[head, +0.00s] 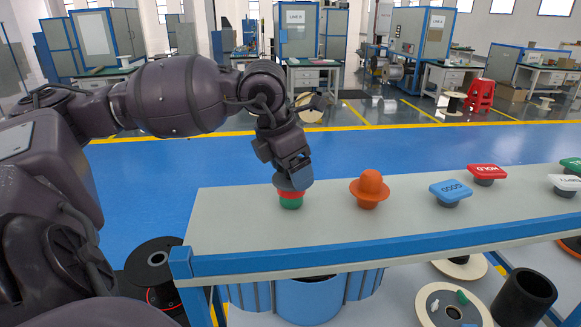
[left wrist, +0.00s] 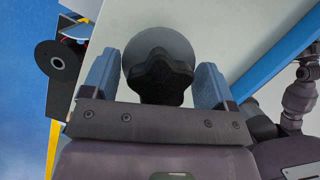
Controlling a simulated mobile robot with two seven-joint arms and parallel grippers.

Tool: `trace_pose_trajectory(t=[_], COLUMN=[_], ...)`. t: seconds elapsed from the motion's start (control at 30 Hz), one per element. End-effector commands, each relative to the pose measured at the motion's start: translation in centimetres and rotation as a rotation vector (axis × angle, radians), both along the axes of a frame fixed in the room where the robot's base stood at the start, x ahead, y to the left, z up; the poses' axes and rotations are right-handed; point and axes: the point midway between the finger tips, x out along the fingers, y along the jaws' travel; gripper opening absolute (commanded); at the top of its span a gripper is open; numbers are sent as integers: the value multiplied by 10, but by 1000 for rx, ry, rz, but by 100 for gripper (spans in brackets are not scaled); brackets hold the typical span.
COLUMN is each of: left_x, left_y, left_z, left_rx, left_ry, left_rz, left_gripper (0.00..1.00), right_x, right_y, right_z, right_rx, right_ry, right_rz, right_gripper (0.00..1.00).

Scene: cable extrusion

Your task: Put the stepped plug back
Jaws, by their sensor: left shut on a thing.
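A small stacked piece stands at the left end of the grey bench top, with a red band (head: 291,192) above a green base (head: 291,203); I take it for the stepped plug. My left gripper (head: 294,179) is right over it, pointing down, and hides its upper part. In the left wrist view, my left gripper (left wrist: 162,85) has its blue fingers on either side of a black lobed knob (left wrist: 160,78) with a grey disc (left wrist: 158,45) behind it. It is shut on this piece. Whether the base touches the bench is hard to tell. My right gripper does not show.
An orange domed piece (head: 369,189) stands just right on the bench (head: 330,228). A blue plate (head: 451,192), a red HOLD plate (head: 487,174) and a white plate (head: 565,184) stand farther right. A black spool (head: 152,262) is on the left.

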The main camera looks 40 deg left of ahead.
Motion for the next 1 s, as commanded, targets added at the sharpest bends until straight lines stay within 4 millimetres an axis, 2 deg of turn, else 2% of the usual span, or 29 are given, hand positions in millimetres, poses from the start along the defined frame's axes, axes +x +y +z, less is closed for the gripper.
trace_pose_trajectory(t=[0.4,0.43,0.53,0.57,0.87,1.0], left_x=[0,0,0,0,0,-3], left_y=[0,0,0,0,0,2], left_z=[-5,-5,-4,-4,-2,9], left_rx=[-1,0,0,0,-1,2], left_ry=[-2,-1,-1,-1,-1,-2], left_rz=[0,0,0,0,0,2], left_gripper=[48,83,98,100,100,100], right_x=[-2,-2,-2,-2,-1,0], right_y=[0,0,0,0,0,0], right_z=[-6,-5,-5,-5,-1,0], right_rx=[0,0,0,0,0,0], right_ry=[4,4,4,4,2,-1], right_rz=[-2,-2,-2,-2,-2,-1], right_gripper=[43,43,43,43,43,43])
